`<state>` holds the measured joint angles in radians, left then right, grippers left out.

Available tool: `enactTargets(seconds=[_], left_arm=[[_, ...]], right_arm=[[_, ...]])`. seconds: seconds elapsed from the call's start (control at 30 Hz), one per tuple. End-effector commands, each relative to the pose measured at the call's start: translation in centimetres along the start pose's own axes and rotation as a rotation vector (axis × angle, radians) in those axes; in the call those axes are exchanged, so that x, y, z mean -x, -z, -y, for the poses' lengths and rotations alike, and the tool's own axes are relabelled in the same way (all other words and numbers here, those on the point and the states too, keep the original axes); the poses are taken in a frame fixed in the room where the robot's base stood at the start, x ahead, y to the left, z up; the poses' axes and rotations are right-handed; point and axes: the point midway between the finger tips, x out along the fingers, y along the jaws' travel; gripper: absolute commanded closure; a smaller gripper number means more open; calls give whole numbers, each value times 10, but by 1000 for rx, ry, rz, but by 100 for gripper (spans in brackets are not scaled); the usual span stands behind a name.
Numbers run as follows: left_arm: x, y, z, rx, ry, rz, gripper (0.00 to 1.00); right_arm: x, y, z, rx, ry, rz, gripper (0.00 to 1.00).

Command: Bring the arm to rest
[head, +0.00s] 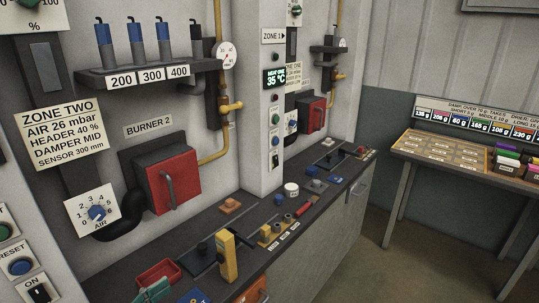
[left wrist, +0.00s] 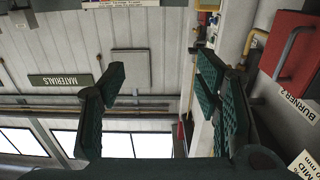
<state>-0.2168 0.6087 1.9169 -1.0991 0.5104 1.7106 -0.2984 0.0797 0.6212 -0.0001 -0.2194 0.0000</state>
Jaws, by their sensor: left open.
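My left gripper (left wrist: 162,80) shows in the left wrist view, with its two dark green ridged fingers spread wide apart. Nothing is between the fingers. Behind the gap are a pale ribbed wall and bright windows, and the picture is upside down. Red burner 2 door (left wrist: 300,45) shows at the right of that view, apart from the fingers. My right gripper is in neither view.
In the head view, a dark bench (head: 205,232) runs along the wall, holding a red tray (head: 158,272), a yellow block (head: 227,257) and several small parts. The burner 2 door (head: 173,182) stands above it. A separate table (head: 425,160) stands right, with open floor between.

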Motion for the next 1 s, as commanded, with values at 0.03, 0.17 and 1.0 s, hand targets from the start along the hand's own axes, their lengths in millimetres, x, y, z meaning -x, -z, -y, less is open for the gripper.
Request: enactTargets(seconds=[0.03, 0.17, 1.0], left_arm=[[0, 3, 2, -3, 24, -16, 43], [4, 13, 14, -19, 129, -68, 43], [149, -129, 3, 218, 946, 777, 43]], right_arm=[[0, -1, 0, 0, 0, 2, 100], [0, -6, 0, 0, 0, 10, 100], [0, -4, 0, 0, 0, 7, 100]])
